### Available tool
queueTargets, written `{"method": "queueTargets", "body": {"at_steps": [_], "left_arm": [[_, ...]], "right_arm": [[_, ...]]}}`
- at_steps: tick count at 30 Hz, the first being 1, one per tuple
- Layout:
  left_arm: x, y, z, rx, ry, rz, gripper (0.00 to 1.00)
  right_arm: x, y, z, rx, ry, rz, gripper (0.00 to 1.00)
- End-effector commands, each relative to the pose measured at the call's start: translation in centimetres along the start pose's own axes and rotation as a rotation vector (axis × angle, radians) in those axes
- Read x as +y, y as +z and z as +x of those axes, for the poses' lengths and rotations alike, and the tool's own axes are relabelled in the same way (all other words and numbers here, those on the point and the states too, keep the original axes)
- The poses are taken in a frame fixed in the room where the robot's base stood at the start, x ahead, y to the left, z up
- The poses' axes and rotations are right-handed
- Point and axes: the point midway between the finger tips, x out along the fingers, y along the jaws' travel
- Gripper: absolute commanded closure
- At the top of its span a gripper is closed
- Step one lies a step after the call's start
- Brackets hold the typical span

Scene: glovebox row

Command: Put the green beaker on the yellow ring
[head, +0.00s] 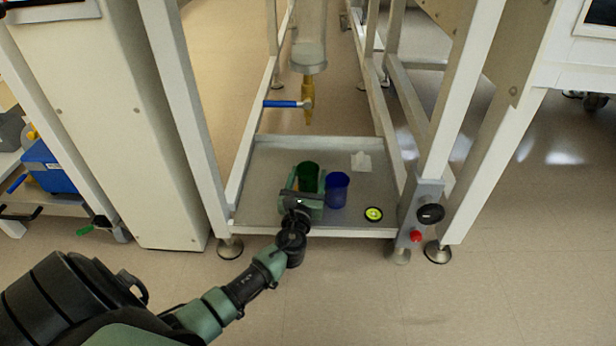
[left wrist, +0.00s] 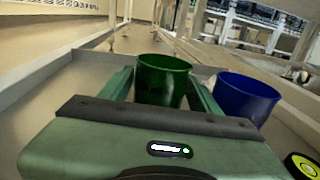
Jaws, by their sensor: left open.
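The green beaker (head: 308,174) stands upright on the grey tray in the lower part of the frame. In the left wrist view the green beaker (left wrist: 162,80) is between the two fingers of my left gripper (left wrist: 160,88). My left gripper (head: 304,186) is open around the beaker, with a finger on each side; I cannot tell whether either finger touches it. The yellow ring (head: 373,214) lies flat and empty near the tray's front right. Part of the yellow ring (left wrist: 303,166) shows at the left wrist view's lower right corner. My right gripper is not in view.
A blue beaker (head: 337,189) stands close to the right of the green beaker, between it and the ring. The tray (head: 262,160) has a low rim and frame posts. A tap with a blue handle (head: 282,104) hangs above. A white scrap (head: 361,162) lies behind.

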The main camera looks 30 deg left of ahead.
Motion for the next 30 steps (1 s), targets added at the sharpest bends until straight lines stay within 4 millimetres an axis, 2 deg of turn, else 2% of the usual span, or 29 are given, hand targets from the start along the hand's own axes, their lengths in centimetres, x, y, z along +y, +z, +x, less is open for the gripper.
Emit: {"method": "queueTargets", "body": {"at_steps": [2,5,18,24,30], "left_arm": [[0.0,0.5,0.0,-0.001,0.000,0.000,0.38],[0.0,0.4,-1.2,0.003,-0.002,0.001,0.38],[0.0,0.5,-10.0,0.003,-0.001,0.001,0.38],[0.0,0.4,-11.8,0.000,0.000,0.000,0.38],[0.0,0.3,-12.1,0.000,0.000,-0.001,0.38]], "right_arm": [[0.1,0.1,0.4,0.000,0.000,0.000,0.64],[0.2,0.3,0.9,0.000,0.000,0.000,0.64],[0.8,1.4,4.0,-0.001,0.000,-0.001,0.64],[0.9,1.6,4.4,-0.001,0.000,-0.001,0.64],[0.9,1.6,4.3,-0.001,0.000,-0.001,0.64]]}}
